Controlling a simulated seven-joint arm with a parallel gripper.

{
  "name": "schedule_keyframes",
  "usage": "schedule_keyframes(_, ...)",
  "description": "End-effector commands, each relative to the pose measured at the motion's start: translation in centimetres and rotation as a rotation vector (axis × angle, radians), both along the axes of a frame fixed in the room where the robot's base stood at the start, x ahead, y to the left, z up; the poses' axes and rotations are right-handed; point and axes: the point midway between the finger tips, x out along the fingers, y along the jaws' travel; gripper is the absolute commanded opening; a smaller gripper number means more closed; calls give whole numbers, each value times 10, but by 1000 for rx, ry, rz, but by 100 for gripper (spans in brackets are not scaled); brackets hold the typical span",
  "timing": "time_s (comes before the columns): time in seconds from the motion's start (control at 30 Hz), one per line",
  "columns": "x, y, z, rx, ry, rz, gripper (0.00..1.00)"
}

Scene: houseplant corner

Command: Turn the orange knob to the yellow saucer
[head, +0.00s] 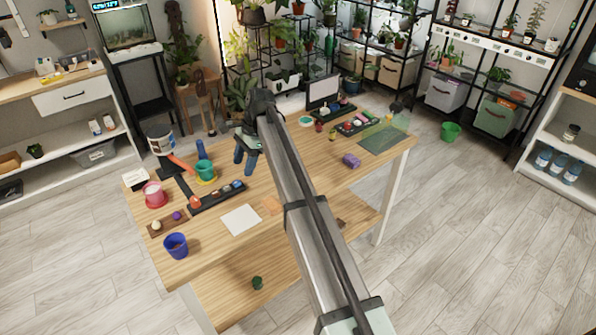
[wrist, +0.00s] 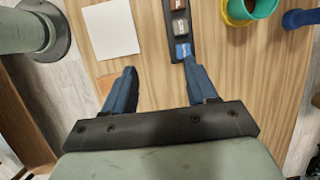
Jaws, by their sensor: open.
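The orange knob (head: 195,202) sits at the left end of a dark strip (head: 217,197) on the wooden table. The strip carries several small blocks. The yellow saucer (head: 207,181) is just behind the strip, with a teal pot (head: 205,167) on it. The saucer also shows at the top right of the wrist view (wrist: 229,14). My gripper (head: 244,158) is open and empty, pointing down, to the right of the strip and saucer. In the wrist view, the fingers (wrist: 158,88) are apart, with the right tip close to a blue block (wrist: 183,50) in the picture. The orange knob is out of that view.
A pink-red pot (head: 154,193), a blue pot (head: 176,246) and a small board (head: 167,224) stand on the left. White paper (head: 241,220) lies in front of the strip. A blue cylinder (head: 201,149) stands behind the saucer. A purple object (head: 351,160) lies on the right.

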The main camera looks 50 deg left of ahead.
Motion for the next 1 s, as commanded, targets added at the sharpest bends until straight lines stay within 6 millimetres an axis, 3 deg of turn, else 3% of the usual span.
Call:
schedule_keyframes(0.6, 83, -46, -32, 45, -51, 70, 57)
schedule_keyframes(1.0, 128, -76, -50, 66, -84, 116, 57)
